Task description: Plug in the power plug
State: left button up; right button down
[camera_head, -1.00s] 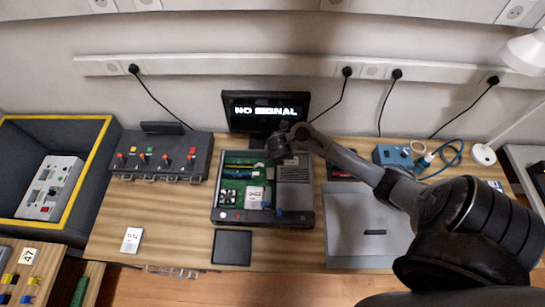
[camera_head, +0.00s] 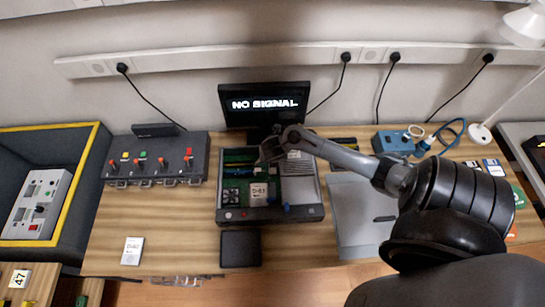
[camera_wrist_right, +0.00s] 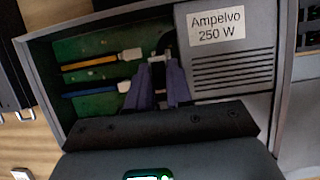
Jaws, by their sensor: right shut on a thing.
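The open computer case (camera_head: 318,190) lies on the table, with a green circuit board (camera_head: 232,197) inside. It also shows in the wrist view, where its grey power supply (camera_wrist_right: 232,62) is labelled "Ampelvo 250 W". My right gripper (camera_head: 268,154) reaches into the case's back part. In the wrist view its two purplish fingers (camera_wrist_right: 158,82) are shut on a small pale plug (camera_wrist_right: 157,60), with a dark cable behind it. The plug is just above or at the board; whether it touches a socket I cannot tell. My left gripper is not in view.
A monitor (camera_head: 264,104) reading "NO SIGNAL" stands behind the case. A switch box (camera_head: 155,160) stands left; a grey panel (camera_head: 360,215) lies right. The table's front left is mostly clear.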

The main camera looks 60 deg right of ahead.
notch_tip(320, 180, down, 3)
jog(key=shift+r+b, duration=0.1)
jog(key=shift+b, duration=1.15)
jog(key=shift+f+b, duration=0.8)
jog(key=shift+f, duration=0.35)
jog(key=shift+p, duration=0.4)
jog(key=shift+p, duration=0.3)
jog(key=shift+f, duration=0.3)
dwell(0.8)
